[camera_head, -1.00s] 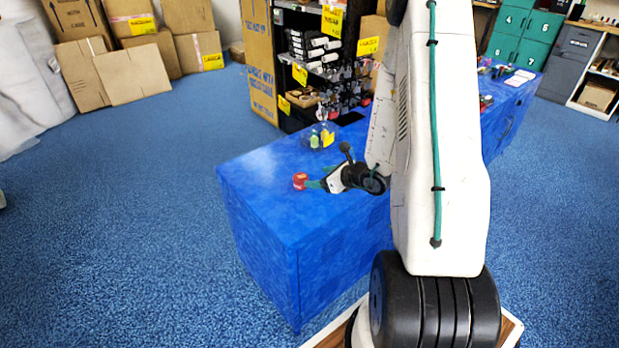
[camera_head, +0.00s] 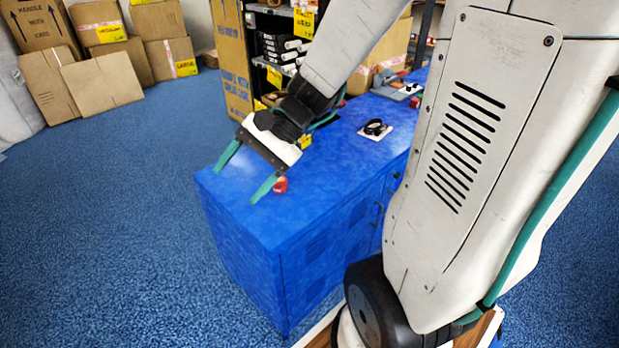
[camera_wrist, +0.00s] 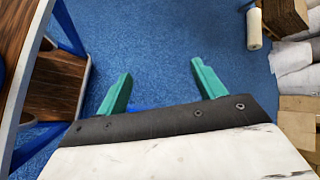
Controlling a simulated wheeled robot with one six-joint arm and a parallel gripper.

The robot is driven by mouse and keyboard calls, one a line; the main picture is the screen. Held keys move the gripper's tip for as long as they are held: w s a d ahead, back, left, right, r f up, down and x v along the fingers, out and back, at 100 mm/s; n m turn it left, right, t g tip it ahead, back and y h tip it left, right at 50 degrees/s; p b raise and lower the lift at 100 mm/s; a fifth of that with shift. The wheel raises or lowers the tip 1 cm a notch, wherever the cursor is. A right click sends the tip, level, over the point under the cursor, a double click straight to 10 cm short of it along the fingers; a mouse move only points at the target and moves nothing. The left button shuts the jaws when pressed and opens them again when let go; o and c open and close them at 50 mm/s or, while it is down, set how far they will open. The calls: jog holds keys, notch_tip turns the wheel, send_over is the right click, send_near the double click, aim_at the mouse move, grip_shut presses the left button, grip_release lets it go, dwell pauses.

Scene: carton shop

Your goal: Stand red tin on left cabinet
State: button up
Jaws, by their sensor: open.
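A small red tin (camera_head: 281,185) rests on the near left part of the blue cabinet top (camera_head: 240,205); it looks upright. My gripper (camera_head: 236,187) has its two green fingers wide apart with nothing between them. In the head view it hangs above the cabinet's left end, and the right finger appears just left of the tin, apart from it. In the wrist view my gripper (camera_wrist: 161,70) is empty over blue carpet, and the tin does not show.
A black round item on a white card (camera_head: 375,128) lies farther back on the cabinet. A dark shelf (camera_head: 283,50) and cardboard boxes (camera_head: 103,82) stand behind. Carpet (camera_head: 100,230) at left is clear. The wrist view shows a wooden-topped unit (camera_wrist: 20,50) and a white roll (camera_wrist: 254,30).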

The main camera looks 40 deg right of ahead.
jog(key=s+d+r+n+h, duration=0.1)
jog(key=s+r+n+h, duration=0.2)
jog(key=s, duration=0.4)
jog(key=s+d+r+n+g+h, duration=0.1)
jog(key=s+d+r+n+h, duration=0.1)
jog(key=s+n+h, duration=0.4)
jog(key=s+r+n, duration=0.1)
jog(key=n, duration=0.1)
jog(key=shift+s+r+n, duration=0.25)
jog(key=shift+s+n, duration=0.05)
jog(key=shift+s, duration=0.1)
